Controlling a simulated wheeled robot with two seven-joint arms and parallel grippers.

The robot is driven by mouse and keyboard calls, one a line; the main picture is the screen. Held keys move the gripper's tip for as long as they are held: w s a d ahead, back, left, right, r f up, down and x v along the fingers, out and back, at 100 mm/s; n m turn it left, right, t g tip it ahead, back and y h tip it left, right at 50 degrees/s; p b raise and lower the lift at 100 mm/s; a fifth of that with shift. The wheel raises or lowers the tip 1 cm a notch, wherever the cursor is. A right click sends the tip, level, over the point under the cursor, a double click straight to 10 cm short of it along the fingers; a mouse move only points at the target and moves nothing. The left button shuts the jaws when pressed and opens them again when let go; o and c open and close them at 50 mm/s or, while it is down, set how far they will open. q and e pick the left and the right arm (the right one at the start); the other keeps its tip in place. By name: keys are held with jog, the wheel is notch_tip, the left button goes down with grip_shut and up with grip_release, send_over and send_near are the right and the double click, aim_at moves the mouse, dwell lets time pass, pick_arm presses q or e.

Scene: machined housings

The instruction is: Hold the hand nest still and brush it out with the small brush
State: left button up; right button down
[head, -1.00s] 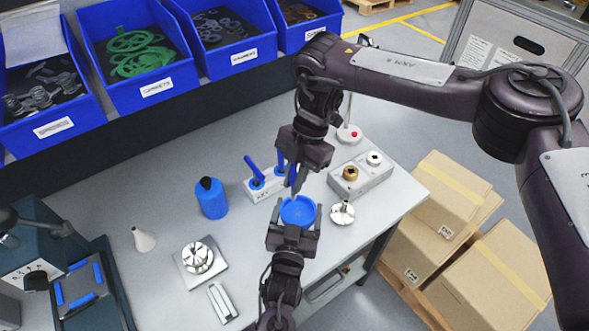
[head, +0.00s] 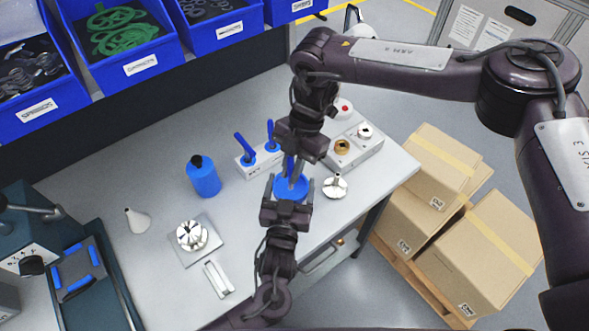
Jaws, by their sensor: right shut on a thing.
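The hand nest (head: 279,188) is a round blue dish on the grey bench, near the middle of the head view. My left gripper (head: 287,194) comes in from below, its fingers spread on either side of the nest's near part. Whether they touch it, I cannot tell. My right gripper (head: 296,156) is above the nest, pointing down and shut on the small brush (head: 290,167), of which a blue part shows. The brush's lower end is over or inside the nest. My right gripper and the brush hide part of the nest's inside.
A white block with blue-handled tools (head: 246,161) stands left of the nest, with a blue bottle (head: 203,178) beyond. A grey block with knobs (head: 355,150) and a metal flanged part (head: 335,186) are close on the right. Blue bins (head: 125,45) line the back.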

pick_arm(q)
jog(key=shift+a, duration=0.1)
pick_arm(e)
jog(key=shift+w+a, duration=0.6)
jog(key=shift+w, duration=0.1)
jog(key=shift+w+a+r, duration=0.1)
jog(key=shift+w+a, duration=0.05)
jog(key=shift+w, duration=0.1)
notch_tip(320, 180, up, 8)
pick_arm(q)
jog(key=o, duration=1.1)
jog(key=s+a, duration=0.1)
jog(key=s, duration=1)
jog(key=shift+s+a, duration=0.4)
